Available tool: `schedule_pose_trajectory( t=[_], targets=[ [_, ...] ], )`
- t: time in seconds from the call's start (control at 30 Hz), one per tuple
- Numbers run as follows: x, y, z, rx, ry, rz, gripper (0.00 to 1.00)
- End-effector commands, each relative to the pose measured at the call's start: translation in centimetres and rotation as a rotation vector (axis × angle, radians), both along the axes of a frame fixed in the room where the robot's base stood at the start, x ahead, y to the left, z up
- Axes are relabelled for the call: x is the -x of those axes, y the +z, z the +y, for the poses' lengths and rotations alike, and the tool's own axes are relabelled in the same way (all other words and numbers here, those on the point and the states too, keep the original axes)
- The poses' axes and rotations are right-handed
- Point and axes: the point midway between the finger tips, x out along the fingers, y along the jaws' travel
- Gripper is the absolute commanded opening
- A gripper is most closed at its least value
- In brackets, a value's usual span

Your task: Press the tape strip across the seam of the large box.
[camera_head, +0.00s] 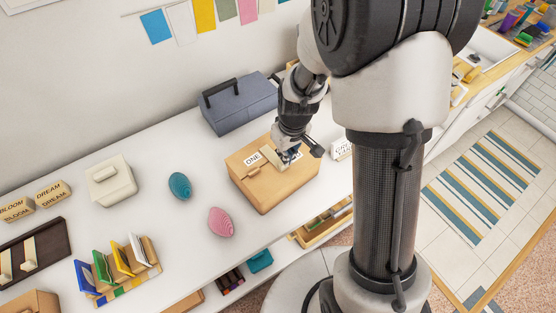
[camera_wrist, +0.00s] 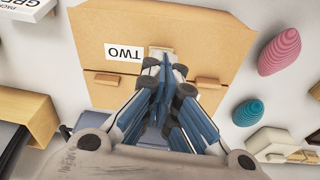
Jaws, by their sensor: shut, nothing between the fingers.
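The large cardboard box (camera_head: 277,192) sits closed on the white counter; its top also shows in the wrist view (camera_wrist: 215,45). A dark seam runs across the top there, with small tan blocks beside it, one left (camera_wrist: 105,79) and one right (camera_wrist: 208,83). A white label reading TWO (camera_wrist: 123,52) lies on the top, and a label reading ONE (camera_head: 252,160) shows in the head view. A small pale piece (camera_wrist: 160,49), possibly the tape strip, lies just beyond my fingertips. My gripper (camera_wrist: 165,66) is shut and empty, pointing down at the box top by the seam; contact is unclear.
A blue-grey toolbox (camera_head: 240,104) stands behind the box. A teal egg-shaped object (camera_head: 180,186) and a pink one (camera_head: 221,222) lie to its left. A cream lidded box (camera_head: 110,180) and a rack of coloured cards (camera_head: 118,268) are further left. Counter between them is clear.

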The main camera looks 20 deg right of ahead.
Motion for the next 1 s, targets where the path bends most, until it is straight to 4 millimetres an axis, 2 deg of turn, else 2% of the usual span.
schedule_pose_trajectory(
  t=[0.53, 1.0],
  targets=[
    [0.0, -0.1, 0.0, 0.0, 0.0, 0.0, 0.0],
    [0.0, -1.2, 0.0, 0.0, 0.0, 0.0, 0.0]
  ],
)
